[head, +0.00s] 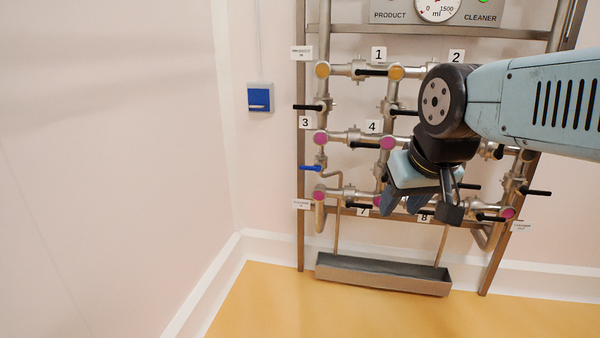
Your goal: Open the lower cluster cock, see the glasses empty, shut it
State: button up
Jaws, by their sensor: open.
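A small cock with a blue lever (310,168) sits at the left of the pipe rack, between two pink sight glasses, the upper one (320,138) and the lower one (318,195). Its lever points left, roughly level. A thin bent pipe (337,182) runs beside it. More pink glasses show at the middle (387,143) and lower right (508,213). Two orange glasses (322,70) (396,72) are on the top row. My gripper (420,208) is open in front of the lower right pipes, right of the blue lever and apart from it. It hides part of the pipework.
A grey trough (384,275) hangs under the rack, below two thin pipes. Several black valve levers (366,144) stick out between numbered plates. A gauge (438,8) is on the top panel. A blue box (260,97) is on the wall. The left floor is clear.

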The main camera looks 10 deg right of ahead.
aim_at(318, 168)
jog(key=u, duration=1)
jog(key=i, duration=2.05)
jog(key=z, duration=1.05)
jog(key=k, duration=0.55)
jog(key=z, duration=0.2)
jog(key=i, duration=0.25)
jog(key=u, duration=0.05)
